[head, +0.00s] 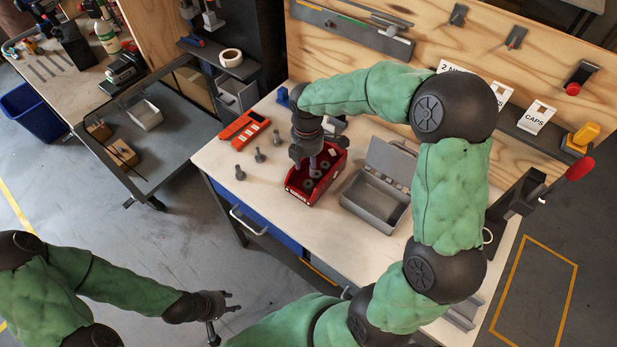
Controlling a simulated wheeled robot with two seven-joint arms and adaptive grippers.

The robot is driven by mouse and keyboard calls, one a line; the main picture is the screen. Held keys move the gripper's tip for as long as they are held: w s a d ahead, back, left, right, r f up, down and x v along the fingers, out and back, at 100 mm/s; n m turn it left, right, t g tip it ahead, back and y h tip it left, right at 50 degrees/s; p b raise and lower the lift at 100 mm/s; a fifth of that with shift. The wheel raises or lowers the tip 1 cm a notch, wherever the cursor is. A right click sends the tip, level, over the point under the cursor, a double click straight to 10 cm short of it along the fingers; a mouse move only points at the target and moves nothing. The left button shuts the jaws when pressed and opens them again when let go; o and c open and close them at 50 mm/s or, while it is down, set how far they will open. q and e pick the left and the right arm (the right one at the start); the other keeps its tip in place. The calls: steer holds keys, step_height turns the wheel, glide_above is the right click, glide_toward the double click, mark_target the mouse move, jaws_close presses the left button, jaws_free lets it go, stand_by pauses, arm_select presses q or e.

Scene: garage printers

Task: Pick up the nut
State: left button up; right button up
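Several grey nuts (308,184) lie in a red bin (298,195) on the workbench. My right gripper (311,163) points down over the bin from above, with its tips at or just above the nuts. Its fingers are small and partly hidden by the wrist, so I cannot tell whether they are open, shut or touching a nut. My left gripper (224,317) is low at the front, away from the bench, with its fingers spread and nothing between them.
A grey open-lidded box (375,201) stands right of the red bin. Several grey bolts (240,173) stand left of it, near an orange-red tool (243,128). A wooden pegboard wall (330,50) rises behind the workbench (265,200).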

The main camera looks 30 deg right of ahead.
steer(key=b, duration=0.1)
glide_above(307, 182)
steer(key=s, duration=0.1)
steer(key=f, duration=0.4)
steer(key=shift+a, duration=0.25)
steer(key=shift+f, duration=0.5)
step_height(307, 182, down, 5)
steer(key=shift+w+b, duration=0.15)
steer(key=shift+b, duration=0.95)
steer(key=shift+r, duration=0.1)
steer(key=shift+c, duration=0.3)
jaws_close()
